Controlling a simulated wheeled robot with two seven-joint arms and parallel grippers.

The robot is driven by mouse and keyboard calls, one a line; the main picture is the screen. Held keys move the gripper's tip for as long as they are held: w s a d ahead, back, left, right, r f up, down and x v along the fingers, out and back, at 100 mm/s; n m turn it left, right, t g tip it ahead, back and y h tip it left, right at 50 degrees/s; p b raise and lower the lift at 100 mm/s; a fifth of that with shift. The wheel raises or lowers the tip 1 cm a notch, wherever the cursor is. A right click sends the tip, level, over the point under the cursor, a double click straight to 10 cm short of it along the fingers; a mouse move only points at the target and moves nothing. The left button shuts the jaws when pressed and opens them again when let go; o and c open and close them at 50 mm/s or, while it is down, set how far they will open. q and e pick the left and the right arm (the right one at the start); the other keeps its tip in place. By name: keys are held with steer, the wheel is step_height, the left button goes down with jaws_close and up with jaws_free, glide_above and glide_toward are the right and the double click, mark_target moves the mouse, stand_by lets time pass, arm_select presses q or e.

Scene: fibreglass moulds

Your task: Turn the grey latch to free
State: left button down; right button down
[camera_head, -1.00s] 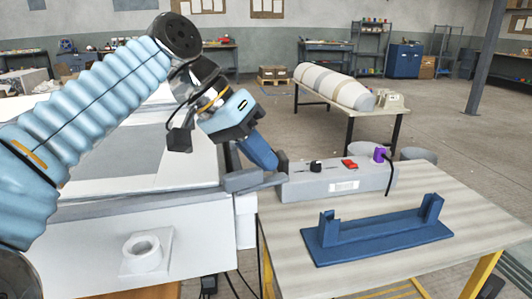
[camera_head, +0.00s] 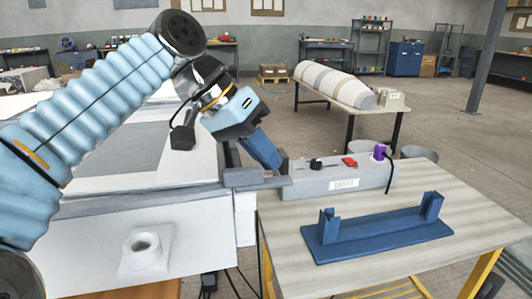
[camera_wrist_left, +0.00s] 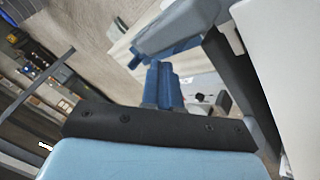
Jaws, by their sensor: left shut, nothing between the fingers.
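The grey latch (camera_head: 245,178) is a dark grey bar at the near right corner of the white mould (camera_head: 95,240), beside the grey control box (camera_head: 345,184). My left gripper (camera_head: 276,165) reaches down at a slant from the upper left, its blue fingers shut and empty. The fingertips are at the latch's right end, by its short upright part; I cannot tell whether they touch. In the left wrist view the shut fingers (camera_wrist_left: 163,80) point away from the camera, and the latch cannot be made out clearly. My right gripper is not in view.
The box carries a black knob (camera_head: 316,164), a red switch (camera_head: 350,162) and a purple plug (camera_head: 379,152) with a cable. A blue stand (camera_head: 385,232) occupies the front of the wooden table (camera_head: 430,184). A wrapped mould lies on a bench behind.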

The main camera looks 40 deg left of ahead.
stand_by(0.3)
arm_select(q)
steer(key=p+v, duration=0.2)
steer(key=v, duration=1.1)
steer(key=shift+s+a+f, duration=0.25)
steer(key=shift+s+f, duration=0.1)
steer(key=shift+f, duration=0.05)
